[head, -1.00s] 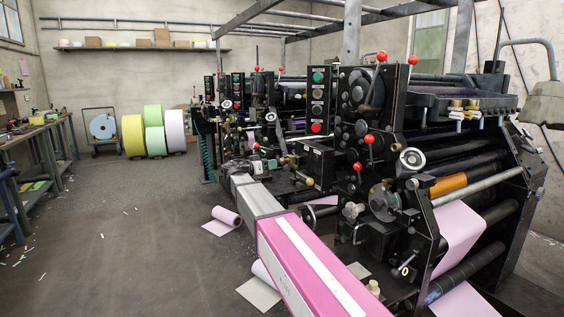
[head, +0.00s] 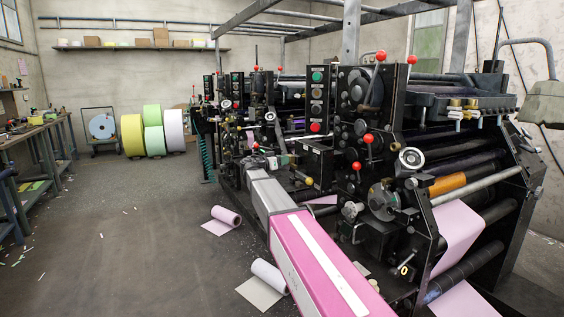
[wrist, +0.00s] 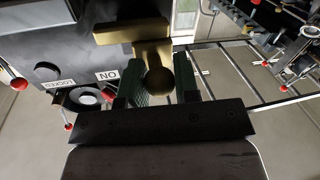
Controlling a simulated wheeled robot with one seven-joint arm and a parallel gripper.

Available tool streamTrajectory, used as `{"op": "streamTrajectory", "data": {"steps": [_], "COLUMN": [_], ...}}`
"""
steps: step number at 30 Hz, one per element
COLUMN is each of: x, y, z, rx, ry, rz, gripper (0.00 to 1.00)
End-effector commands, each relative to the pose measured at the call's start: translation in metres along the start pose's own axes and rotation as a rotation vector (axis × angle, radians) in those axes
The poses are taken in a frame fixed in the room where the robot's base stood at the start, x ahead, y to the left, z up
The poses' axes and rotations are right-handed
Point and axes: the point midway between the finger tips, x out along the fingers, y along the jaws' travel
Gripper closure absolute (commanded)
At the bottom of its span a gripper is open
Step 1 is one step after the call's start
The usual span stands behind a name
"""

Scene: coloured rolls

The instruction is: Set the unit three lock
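A brass lever with a round ball knob (wrist: 160,80) shows in the wrist view, with a flat brass crosspiece (wrist: 132,33) behind it. My gripper (wrist: 161,88) has its green-padded fingers apart, one on each side of the knob. I cannot tell whether the pads touch it. In the head view my gripper (head: 288,160) is at the left side of a black box (head: 318,163) on the press. The box's lever is too small there to read clearly. In the wrist view a dark panel carries a white label reading "NO" (wrist: 107,75) and another label (wrist: 60,84).
The press (head: 385,165) has red-knobbed levers (head: 369,139), a button panel (head: 317,97) and a handwheel (head: 411,158) close to the box. Paper rolls lie on the floor (head: 268,277) and stand at the back (head: 153,130).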

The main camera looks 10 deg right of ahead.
Motion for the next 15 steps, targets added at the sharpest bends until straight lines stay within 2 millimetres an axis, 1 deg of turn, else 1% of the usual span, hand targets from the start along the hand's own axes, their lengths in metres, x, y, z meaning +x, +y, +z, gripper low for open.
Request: {"op": "streamTrajectory", "data": {"steps": [1,2,5,8,11,15], "x": [0.000,0.000,0.000,-0.002,-0.004,-0.009], "y": [0.000,0.000,0.001,0.006,0.018,0.042], "z": [0.000,0.000,0.000,0.001,0.004,0.008], "rx": [0.000,0.000,0.000,0.000,0.000,0.000], "ry": [0.000,0.000,0.000,0.000,0.000,0.000], "rz": [0.000,0.000,0.000,0.000,0.001,0.001], "gripper": [0.95,1.00,1.00,1.00,1.00,1.00]}}
